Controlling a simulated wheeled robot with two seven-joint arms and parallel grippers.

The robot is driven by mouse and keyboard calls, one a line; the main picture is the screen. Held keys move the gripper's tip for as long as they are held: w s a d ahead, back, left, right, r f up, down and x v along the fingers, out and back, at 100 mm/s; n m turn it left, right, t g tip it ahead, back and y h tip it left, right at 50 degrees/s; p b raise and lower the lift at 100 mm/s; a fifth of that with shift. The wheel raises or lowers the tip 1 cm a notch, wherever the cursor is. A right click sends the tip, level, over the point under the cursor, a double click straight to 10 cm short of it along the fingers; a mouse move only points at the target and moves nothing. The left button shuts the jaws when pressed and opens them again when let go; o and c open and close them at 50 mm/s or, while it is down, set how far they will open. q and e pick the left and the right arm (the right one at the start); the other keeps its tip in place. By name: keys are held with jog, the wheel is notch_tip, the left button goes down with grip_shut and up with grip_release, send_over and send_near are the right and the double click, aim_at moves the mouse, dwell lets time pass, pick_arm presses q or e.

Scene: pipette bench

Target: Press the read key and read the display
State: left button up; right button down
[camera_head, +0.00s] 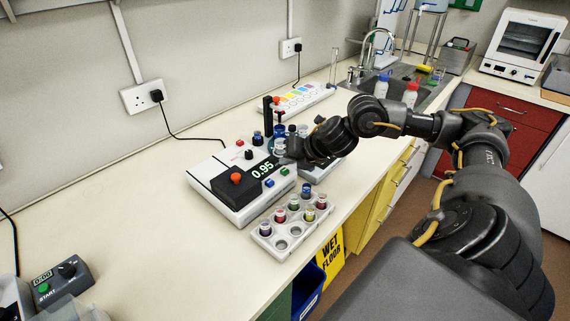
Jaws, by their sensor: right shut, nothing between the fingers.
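A white instrument (232,210) stands on the bench, with a black raised block (229,190) topped by a red knob (236,178). A green key (269,183) and a blue key (284,171) sit in front of the display; I cannot read a label on either. My right gripper (285,149) is shut and empty, just beyond the right end of the instrument; whether it touches anything cannot be told. My left gripper is not in view.
A grey rack (281,244) with several coloured-cap vials stands in front of the instrument. A timer device (58,282) is at lower left.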

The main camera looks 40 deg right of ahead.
jog(key=shift+f, duration=0.1)
jog(key=shift+f+b, duration=0.4)
jog(key=shift+b, duration=0.05)
jog(key=shift+f+b, duration=0.4)
jog(key=shift+f, duration=0.05)
dwell(0.7)
jog(key=shift+r, duration=0.15)
jog(key=shift+r+p, duration=0.8)
jog(key=shift+p, duration=0.05)
notch_tip(320, 180, up, 6)
jog(key=p, duration=0.5)
